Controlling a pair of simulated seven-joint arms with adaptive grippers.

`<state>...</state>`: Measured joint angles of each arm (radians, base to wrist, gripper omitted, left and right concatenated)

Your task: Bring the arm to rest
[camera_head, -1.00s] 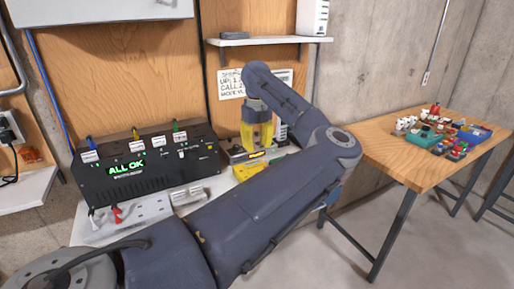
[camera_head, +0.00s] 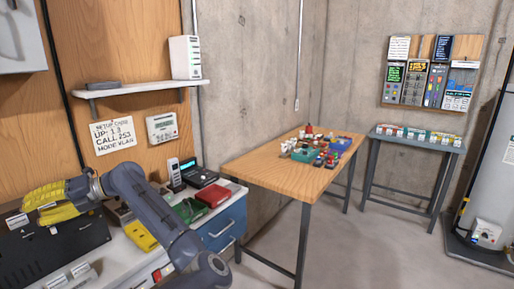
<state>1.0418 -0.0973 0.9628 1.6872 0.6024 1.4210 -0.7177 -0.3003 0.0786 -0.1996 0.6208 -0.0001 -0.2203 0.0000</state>
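My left arm (camera_head: 150,207) rises from the bottom of the head view and bends left. My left gripper (camera_head: 36,208), with yellow fingers, points left above the black device box (camera_head: 58,248) at the left edge. The fingers lie close in the picture, and their gap is hard to judge. I see nothing held between them. My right gripper is not in view.
A bench with a blue drawer (camera_head: 222,229) carries a yellow case (camera_head: 140,236), green and red cases, and a phone (camera_head: 176,175). A wooden table (camera_head: 270,176) with small parts stands right of it. A grey table (camera_head: 412,142) is farther back. Floor between is clear.

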